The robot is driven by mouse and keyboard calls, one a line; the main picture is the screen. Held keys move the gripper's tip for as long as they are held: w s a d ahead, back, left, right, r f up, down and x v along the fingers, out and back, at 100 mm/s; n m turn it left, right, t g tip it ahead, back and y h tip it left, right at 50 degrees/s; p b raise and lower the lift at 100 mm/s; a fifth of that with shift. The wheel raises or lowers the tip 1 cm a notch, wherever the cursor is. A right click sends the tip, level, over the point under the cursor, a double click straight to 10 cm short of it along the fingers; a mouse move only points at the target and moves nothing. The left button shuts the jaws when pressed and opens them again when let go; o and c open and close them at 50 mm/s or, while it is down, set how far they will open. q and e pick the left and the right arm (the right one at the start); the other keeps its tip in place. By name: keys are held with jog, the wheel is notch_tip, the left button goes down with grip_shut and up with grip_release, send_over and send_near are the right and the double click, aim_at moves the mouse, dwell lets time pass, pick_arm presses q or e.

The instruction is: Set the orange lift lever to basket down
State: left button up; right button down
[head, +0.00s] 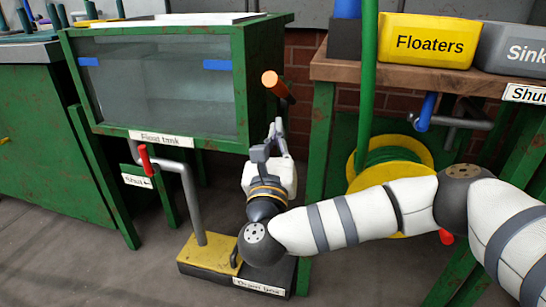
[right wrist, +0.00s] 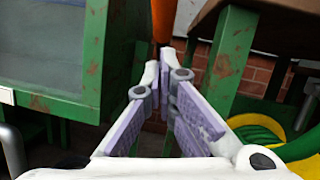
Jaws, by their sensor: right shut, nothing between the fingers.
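The orange lift lever (head: 275,83) sticks out beside the right end of the green-framed float tank (head: 243,95), its round orange end toward me. My right gripper (head: 276,128) is shut and empty, pointing up just below the lever. In the right wrist view the lever (right wrist: 163,20) shows as an orange bar straight beyond the closed fingertips (right wrist: 159,72). I cannot tell whether the fingertips touch it. The lever's base and any label on it are hidden. My left gripper is not in view.
A red-handled shut valve (head: 146,160) is on the pipe at left. A yellow hose reel (head: 415,150) and a bench with a Floaters bin (head: 428,40) are at right.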

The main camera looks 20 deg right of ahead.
aim_at(278, 95)
jog(key=shift+w+d+r, duration=0.2)
jog(key=shift+w+r, duration=0.45)
jog(key=shift+r, duration=0.3)
jog(key=shift+w+d+r, duration=0.2)
jog(key=shift+w+r, duration=0.45)
jog(key=shift+r, duration=0.25)
jog(key=shift+r, duration=0.1)
